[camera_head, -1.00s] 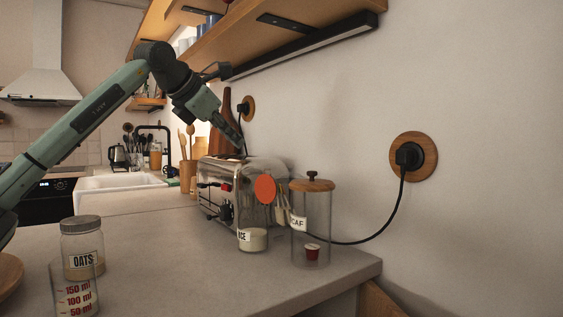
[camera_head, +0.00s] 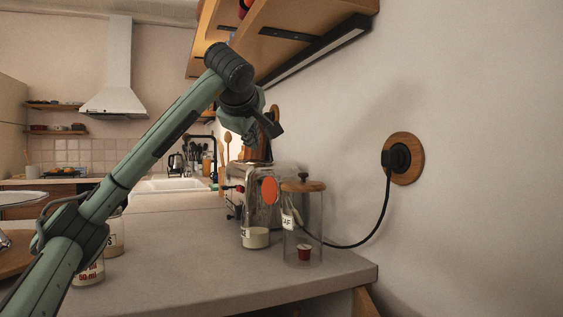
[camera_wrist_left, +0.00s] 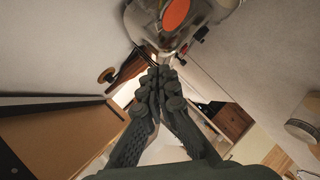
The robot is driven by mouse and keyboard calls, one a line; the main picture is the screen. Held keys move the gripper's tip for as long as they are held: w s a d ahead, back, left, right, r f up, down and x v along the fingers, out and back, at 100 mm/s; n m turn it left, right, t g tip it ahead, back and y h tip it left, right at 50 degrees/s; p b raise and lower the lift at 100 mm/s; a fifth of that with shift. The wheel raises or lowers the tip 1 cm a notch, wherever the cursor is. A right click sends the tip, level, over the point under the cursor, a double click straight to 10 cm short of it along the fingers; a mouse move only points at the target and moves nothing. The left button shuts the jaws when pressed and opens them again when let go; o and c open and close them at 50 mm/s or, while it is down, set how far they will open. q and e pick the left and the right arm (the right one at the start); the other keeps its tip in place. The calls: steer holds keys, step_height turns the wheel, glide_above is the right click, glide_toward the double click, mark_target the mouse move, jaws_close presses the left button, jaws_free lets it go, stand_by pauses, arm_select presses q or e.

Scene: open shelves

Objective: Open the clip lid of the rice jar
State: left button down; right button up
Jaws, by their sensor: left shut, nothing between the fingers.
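The rice jar (camera_head: 256,238) is clear glass with a partly visible label ending in "ICE" and white contents. It stands upright on the counter in front of the toaster. A round orange-red disc (camera_head: 270,190), which looks like the underside of its lid, stands tipped up at the jar's top, so the lid appears open. The disc also shows at the top of the left wrist view (camera_wrist_left: 176,14). My left gripper (camera_wrist_left: 158,78) is shut and empty, apart from the jar. In the head view it is above and behind the jar, its fingertips hard to make out. My right gripper is not in view.
A wooden-lidded glass jar (camera_head: 303,235) stands right of the rice jar. The metal toaster (camera_head: 262,208) is behind it. My left arm partly hides jars at the left. A shelf (camera_head: 300,35) overhangs the back. The front counter (camera_head: 190,270) is clear.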

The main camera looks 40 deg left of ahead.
mark_target(271, 188)
arm_select(q)
steer(key=w+d+f+x, duration=0.1)
steer(key=d+x, duration=0.1)
steer(key=x, duration=1)
steer(key=shift+w+f, duration=0.2)
steer(key=shift+f, duration=0.05)
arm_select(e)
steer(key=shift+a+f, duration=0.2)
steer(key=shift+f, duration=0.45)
arm_select(q)
steer(key=shift+a, duration=0.1)
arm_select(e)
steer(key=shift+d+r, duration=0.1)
